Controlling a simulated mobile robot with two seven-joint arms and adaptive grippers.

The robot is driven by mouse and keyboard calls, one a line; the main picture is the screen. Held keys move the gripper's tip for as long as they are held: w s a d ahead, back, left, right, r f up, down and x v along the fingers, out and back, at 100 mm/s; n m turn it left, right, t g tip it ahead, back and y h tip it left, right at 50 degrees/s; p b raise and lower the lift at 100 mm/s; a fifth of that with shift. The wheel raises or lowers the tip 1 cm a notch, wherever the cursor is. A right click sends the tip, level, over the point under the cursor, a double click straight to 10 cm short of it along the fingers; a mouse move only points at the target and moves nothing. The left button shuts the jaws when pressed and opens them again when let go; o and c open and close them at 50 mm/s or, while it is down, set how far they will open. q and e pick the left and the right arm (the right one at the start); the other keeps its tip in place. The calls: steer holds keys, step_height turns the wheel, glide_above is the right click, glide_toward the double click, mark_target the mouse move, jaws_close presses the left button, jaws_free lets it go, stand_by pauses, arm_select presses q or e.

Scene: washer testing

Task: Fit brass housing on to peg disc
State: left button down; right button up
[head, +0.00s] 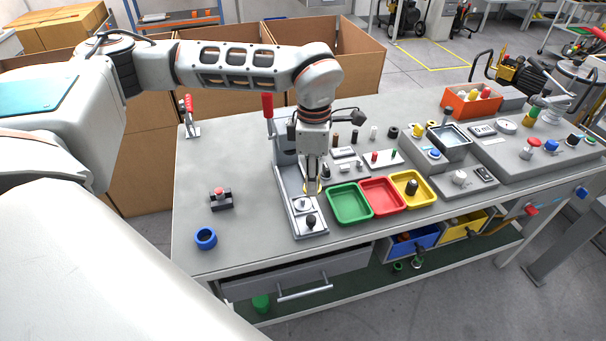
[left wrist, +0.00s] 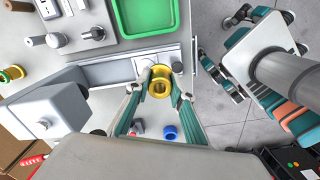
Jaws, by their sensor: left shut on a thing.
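The brass housing (left wrist: 160,87) is a gold ring-shaped piece with a central hole. It sits between the fingertips of my left gripper (left wrist: 158,80) in the left wrist view. The disc with a small peg (head: 301,204) lies on that plate, just in front of and below the gripper. I cannot tell the exact gap between housing and disc. My right gripper is not in view.
A black-knobbed piece (head: 311,222) stands on the fixture's front. The green tray (head: 349,204), red tray (head: 381,196) and yellow tray (head: 427,195) lie to the right. A blue ring (head: 205,238) and a red-button box (head: 221,199) are to the left. A red-handled press (head: 268,112) stands behind.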

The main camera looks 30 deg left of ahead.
mark_target(303, 199)
arm_select(q)
steer(key=n, duration=0.3)
steer(key=a+n, duration=0.1)
steer(key=shift+w+f+n, duration=0.2)
steer(key=shift+f+n, duration=0.05)
steer(key=shift+n, duration=0.15)
steer(key=n, duration=0.3)
steer(key=a+n, duration=0.1)
steer(key=shift+w+f+n, duration=0.15)
steer(key=shift+f+n, duration=0.1)
steer(key=shift+n, duration=0.05)
steer(key=n, duration=0.3)
steer(key=a+n, duration=0.1)
steer(key=n, duration=0.1)
steer(key=f+n, duration=0.1)
steer(key=n, duration=0.2)
steer(key=shift+w+a+n, duration=0.3)
steer(key=shift+f+b, duration=2)
steer(key=shift+f, duration=0.15)
steer(key=shift+f, duration=0.2)
steer(key=shift+f, duration=0.35)
steer(key=shift+f+b, duration=0.45)
steer(key=shift+f, duration=0.3)
